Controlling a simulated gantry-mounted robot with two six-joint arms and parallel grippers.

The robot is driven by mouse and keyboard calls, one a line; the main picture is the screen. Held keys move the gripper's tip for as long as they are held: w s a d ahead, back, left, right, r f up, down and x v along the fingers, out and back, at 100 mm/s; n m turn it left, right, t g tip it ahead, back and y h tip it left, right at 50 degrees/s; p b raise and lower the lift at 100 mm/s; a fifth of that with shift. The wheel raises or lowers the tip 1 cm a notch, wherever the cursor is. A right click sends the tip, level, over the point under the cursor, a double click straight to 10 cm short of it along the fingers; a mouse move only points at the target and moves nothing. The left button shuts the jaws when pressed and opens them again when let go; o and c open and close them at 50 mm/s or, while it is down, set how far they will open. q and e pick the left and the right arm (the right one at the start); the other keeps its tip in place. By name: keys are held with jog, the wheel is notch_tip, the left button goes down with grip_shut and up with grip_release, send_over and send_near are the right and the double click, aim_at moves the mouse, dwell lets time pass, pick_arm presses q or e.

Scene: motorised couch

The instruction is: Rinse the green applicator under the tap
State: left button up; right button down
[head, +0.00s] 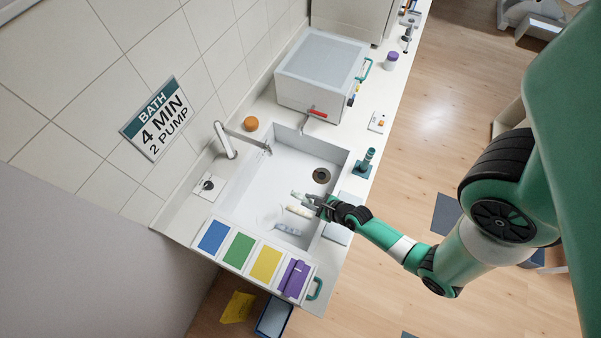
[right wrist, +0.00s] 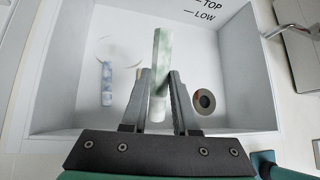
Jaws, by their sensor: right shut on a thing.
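The green applicator (right wrist: 160,70) is a pale green and white mottled stick. My right gripper (right wrist: 159,108) is shut on it, with the stick pointing up between the fingers in the right wrist view. In the head view the right gripper (head: 312,200) is over the near right part of the sink, and the applicator's pale green end (head: 297,195) shows beyond the fingers. I see no water running. My left gripper is not in view.
The white sink (head: 284,160) has a dark round drain (head: 321,175). A bluish stick (head: 288,229) and a cream one (head: 299,210) lie inside. A dark green bottle-like item (head: 366,160) stands at the right rim. Coloured panels (head: 239,249) line the near edge; a white box (head: 320,75) stands behind.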

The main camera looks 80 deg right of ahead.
jog(key=shift+d, duration=0.15)
jog(key=shift+w+d+f, duration=0.15)
jog(key=shift+w, duration=0.1)
jog(key=w+d+f+b, duration=0.2)
jog(key=w+d+b, duration=0.5)
jog(key=w, duration=0.3)
jog(key=shift+w+d+f, duration=0.15)
jog(key=shift+d+f, duration=0.15)
jog(key=shift+d, duration=0.6)
jog(key=shift+r, duration=0.15)
